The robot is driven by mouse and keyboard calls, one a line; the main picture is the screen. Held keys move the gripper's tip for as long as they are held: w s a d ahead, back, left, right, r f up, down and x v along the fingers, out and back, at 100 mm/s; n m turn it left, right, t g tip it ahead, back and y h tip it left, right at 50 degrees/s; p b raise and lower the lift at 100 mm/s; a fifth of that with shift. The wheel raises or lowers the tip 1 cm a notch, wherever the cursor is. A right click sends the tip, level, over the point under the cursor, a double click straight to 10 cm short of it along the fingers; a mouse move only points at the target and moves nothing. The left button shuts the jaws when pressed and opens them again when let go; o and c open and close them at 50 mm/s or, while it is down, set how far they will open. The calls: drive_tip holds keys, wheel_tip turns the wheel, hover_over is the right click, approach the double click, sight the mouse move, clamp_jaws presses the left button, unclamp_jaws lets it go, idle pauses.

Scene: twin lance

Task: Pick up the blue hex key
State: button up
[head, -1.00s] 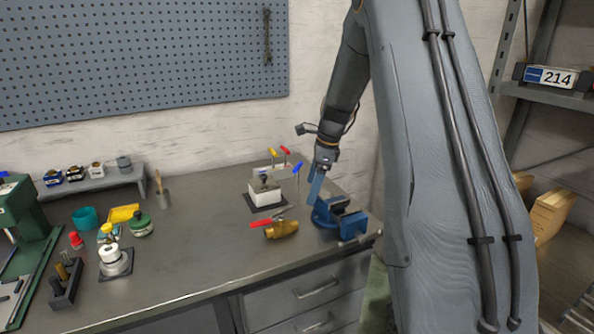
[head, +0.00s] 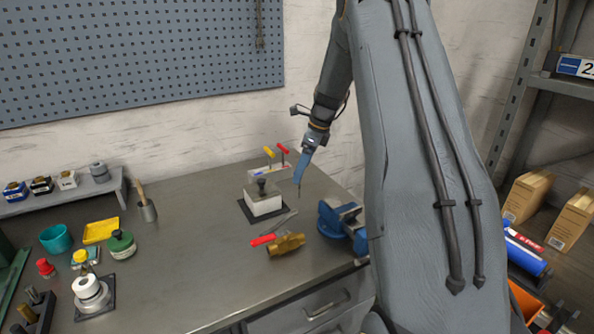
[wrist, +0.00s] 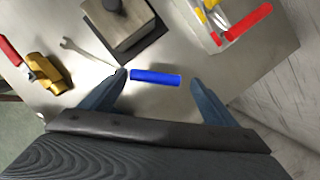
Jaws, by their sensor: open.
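The blue hex key (wrist: 156,77) shows its blue handle in the wrist view, lying crosswise between the two fingertips. My gripper (wrist: 159,80) is open, with one finger near each end of the handle; a gap shows on the right side, while the left fingertip looks close to the handle's end. In the head view my gripper (head: 299,180) points down beside the hex key rack (head: 268,171) and hides the blue handle. A thin shaft shows just below the fingers there.
Yellow (head: 268,152) and red (head: 282,149) hex keys stand in the rack. A pegboard wall (head: 140,60) stands behind.

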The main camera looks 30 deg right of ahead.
drive_tip(key=p+x, duration=0.1)
drive_tip(key=x, duration=0.3)
drive_tip(key=p+x, duration=0.1)
drive_tip(key=x, duration=0.1)
drive_tip(key=shift+s+a+p, duration=0.3)
drive_tip(key=shift+a+p, duration=0.05)
drive_tip(key=shift+a, duration=0.05)
drive_tip(key=shift+w+a+f, duration=0.1)
drive_tip(key=shift+w+f, duration=0.05)
drive_tip(key=shift+f, duration=0.4)
drive_tip(key=shift+c, duration=0.4)
drive_tip(key=c, duration=1.2)
drive_tip(key=shift+o, duration=0.2)
drive_tip(key=shift+r, duration=0.15)
